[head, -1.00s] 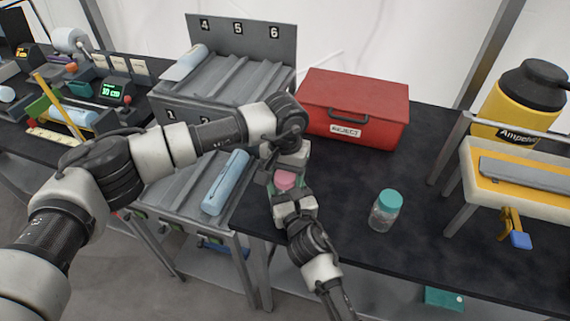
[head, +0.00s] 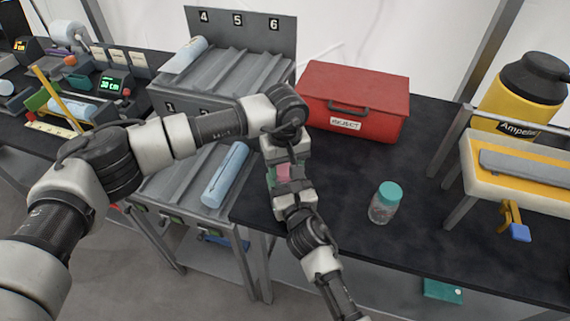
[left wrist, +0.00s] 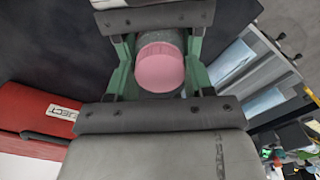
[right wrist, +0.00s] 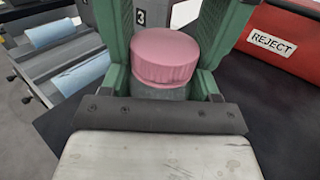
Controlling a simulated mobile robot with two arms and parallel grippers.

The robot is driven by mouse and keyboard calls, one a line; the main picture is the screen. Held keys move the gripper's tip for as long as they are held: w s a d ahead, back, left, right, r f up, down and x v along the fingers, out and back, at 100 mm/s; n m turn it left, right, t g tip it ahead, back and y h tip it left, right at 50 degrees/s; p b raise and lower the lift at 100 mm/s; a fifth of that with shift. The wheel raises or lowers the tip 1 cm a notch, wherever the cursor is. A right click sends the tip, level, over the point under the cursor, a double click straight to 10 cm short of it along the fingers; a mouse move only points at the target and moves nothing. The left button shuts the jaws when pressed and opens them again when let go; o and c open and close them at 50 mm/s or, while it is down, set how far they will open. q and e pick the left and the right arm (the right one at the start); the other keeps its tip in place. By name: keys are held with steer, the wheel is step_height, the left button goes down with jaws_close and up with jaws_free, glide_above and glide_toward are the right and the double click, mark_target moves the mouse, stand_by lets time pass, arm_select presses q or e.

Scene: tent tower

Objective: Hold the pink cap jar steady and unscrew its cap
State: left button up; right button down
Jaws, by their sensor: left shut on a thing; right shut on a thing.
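The pink cap jar has a pink cap (head: 284,171) that shows between my two grippers above the dark table, near its left edge. The cap also shows in the left wrist view (left wrist: 160,70) and the right wrist view (right wrist: 164,57). The grey jar body (right wrist: 160,90) is below the cap, partly hidden. My left gripper (left wrist: 158,66) comes from the far side, its green fingers shut on either side of the cap. My right gripper (right wrist: 162,86) comes from the near side, shut around the jar body. Exact finger contacts are partly hidden.
A clear jar with a teal cap (head: 385,203) stands to the right on the table. A red REJECT box (head: 353,103) is behind. A grey rack with blue rolls (head: 226,174) is at left. A yellow container (head: 520,100) and raised stand are at right. Table between is clear.

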arm_select(q)
steer(key=n, duration=0.6)
steer(key=o, duration=1)
steer(key=shift+r, duration=2.4)
steer(key=shift+c, duration=1.4)
steer(key=m, duration=0.2)
steer(key=r+m, duration=0.1)
steer(key=shift+m, duration=0.4)
steer(key=m, duration=0.2)
steer(key=r+m, duration=0.1)
steer(key=m, duration=0.2)
steer(key=shift+r+m, duration=0.2)
steer(key=shift+m, duration=0.1)
steer(key=m, duration=0.3)
steer(key=shift+r+m, duration=0.3)
steer(key=shift+r, duration=0.05)
steer(key=shift+f, duration=3.95)
